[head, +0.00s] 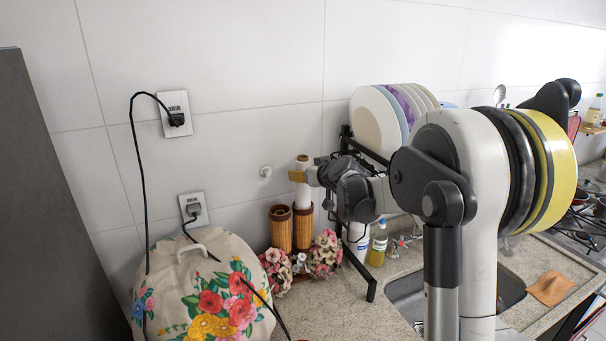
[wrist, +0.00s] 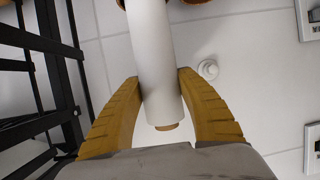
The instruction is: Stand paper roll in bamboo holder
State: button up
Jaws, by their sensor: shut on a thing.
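The white paper roll (head: 302,194) is upright in the head view, with a brown core at its top end. My gripper (head: 298,176) is shut on its upper part. In the wrist view the roll (wrist: 155,60) lies between the two yellow fingers of my gripper (wrist: 160,80). The bamboo holder has two brown tubes, a left one (head: 281,230) and a right one (head: 302,230), standing on the counter by the wall. The roll's lower end meets the right tube's rim in the head view; I cannot tell whether it is inside or just above.
Pink flowers (head: 325,255) stand in front of the holder. A black dish rack (head: 371,285) with plates (head: 378,122) is at the right, close to my gripper. A flowered cover (head: 205,290) is at the left. A soap bottle (head: 379,243) stands near the sink (head: 405,295).

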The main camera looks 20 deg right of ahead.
jog(key=o, duration=1.4)
jog(key=shift+o, duration=0.2)
jog(key=a+v, duration=0.1)
jog(key=v, duration=1.1)
jog(key=s+a+f+g+b, duration=0.4)
jog(key=s+a+f+b, duration=0.4)
jog(key=s+a+f, duration=0.45)
jog(key=s+a+f+b, duration=0.1)
jog(key=s+f+b, duration=0.1)
jog(key=s+f, duration=0.2)
jog(key=s+a+f+g+b, duration=0.1)
jog(key=s+f, duration=0.3)
jog(key=s, duration=0.4)
jog(key=s+a+f+g+b, duration=0.1)
jog(key=s+f+b, duration=0.2)
jog(key=s, duration=0.3)
jog(key=shift+s+a+f+m+h+b, duration=0.1)
jog(key=shift+f+m+h+b, duration=0.1)
jog(key=shift+f, duration=0.1)
jog(key=shift+a+f+m+h+b, duration=0.1)
jog(key=shift+f+h+b, duration=0.1)
jog(key=shift+f, duration=0.15)
jog(key=shift+s+d+f+g, duration=0.1)
jog(key=shift+s+f+g, duration=0.1)
jog(key=shift+s+g, duration=0.1)
